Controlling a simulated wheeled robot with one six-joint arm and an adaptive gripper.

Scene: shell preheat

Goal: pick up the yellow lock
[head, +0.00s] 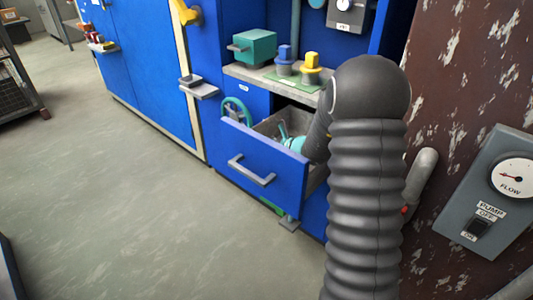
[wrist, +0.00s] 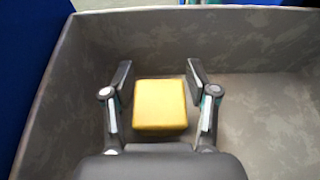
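The yellow lock (wrist: 160,105) shows in the wrist view as a yellow block on the grey floor of the open drawer (head: 262,172). No shackle can be made out on it. My gripper (wrist: 159,76) is open, with one finger on each side of the lock and a visible gap on both sides. Whether the fingers are down at its height is hard to tell. In the head view my arm reaches into the drawer and hides most of the gripper; the lock cannot be seen there.
The drawer walls (wrist: 60,85) surround my gripper. Above the drawer, a shelf (head: 240,73) holds a teal box (head: 255,47), a blue-topped plug (head: 284,60) and a yellow-topped plug (head: 311,66). A pump switch panel (head: 487,190) is at the right.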

